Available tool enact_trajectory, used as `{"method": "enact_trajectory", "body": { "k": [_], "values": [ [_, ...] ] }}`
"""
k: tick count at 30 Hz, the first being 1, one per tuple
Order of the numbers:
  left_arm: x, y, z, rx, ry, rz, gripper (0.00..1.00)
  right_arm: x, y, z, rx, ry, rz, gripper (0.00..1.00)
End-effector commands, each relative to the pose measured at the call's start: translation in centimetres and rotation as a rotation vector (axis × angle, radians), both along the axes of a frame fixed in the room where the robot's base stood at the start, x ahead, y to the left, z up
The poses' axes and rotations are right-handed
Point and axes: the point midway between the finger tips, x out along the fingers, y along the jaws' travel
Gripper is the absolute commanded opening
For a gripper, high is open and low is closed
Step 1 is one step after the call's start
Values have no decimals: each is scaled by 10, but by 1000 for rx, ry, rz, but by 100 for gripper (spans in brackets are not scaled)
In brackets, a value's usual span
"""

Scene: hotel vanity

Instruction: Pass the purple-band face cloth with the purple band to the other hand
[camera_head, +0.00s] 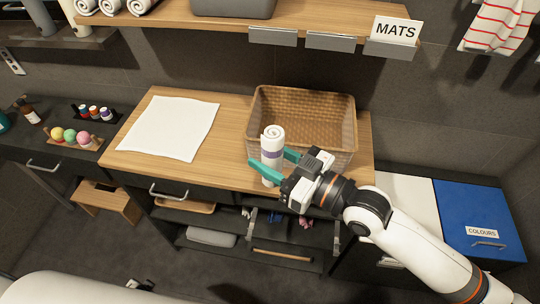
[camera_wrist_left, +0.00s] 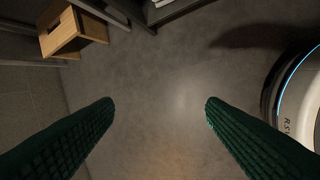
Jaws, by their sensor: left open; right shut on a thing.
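The purple-band face cloth (camera_head: 272,143) is a white rolled cloth with a purple band around its middle. It stands upright in the head view, in front of the wicker basket. My right gripper (camera_head: 271,165) is shut on it, with teal fingers on either side. Whether the cloth's lower end touches the wooden top cannot be told. My left gripper (camera_wrist_left: 160,105) shows in the left wrist view, open and empty, with its two green fingers wide apart above the floor. It does not clearly show in the head view.
The wicker basket (camera_head: 330,103) stands close behind the cloth on the wooden counter (camera_head: 232,130). A flat white cloth (camera_head: 170,127) lies to the left, with bare wood between. A shelf (camera_head: 200,20) hangs above. A wooden stool (camera_head: 105,200) stands on the floor, also in the left wrist view (camera_wrist_left: 75,30).

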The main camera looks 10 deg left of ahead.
Motion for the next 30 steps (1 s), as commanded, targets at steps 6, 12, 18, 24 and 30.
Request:
{"method": "enact_trajectory", "body": {
  "k": [6, 12, 18, 24, 30],
  "values": [
    [-59, -104, -33, -162, 54, 26, 66, 0, 0, 0, 0, 0, 0, 18],
    [-101, -181, -45, -276, 89, 53, 66, 0, 0, 0, 0, 0, 0, 18],
    [-123, -221, -47, -334, 106, 71, 66, 0, 0, 0, 0, 0, 0, 18],
    [-127, -228, -47, -345, 109, 72, 66, 0, 0, 0, 0, 0, 0, 18],
    [-126, -228, -47, -344, 108, 72, 66, 0, 0, 0, 0, 0, 0, 18]
  ]
}}
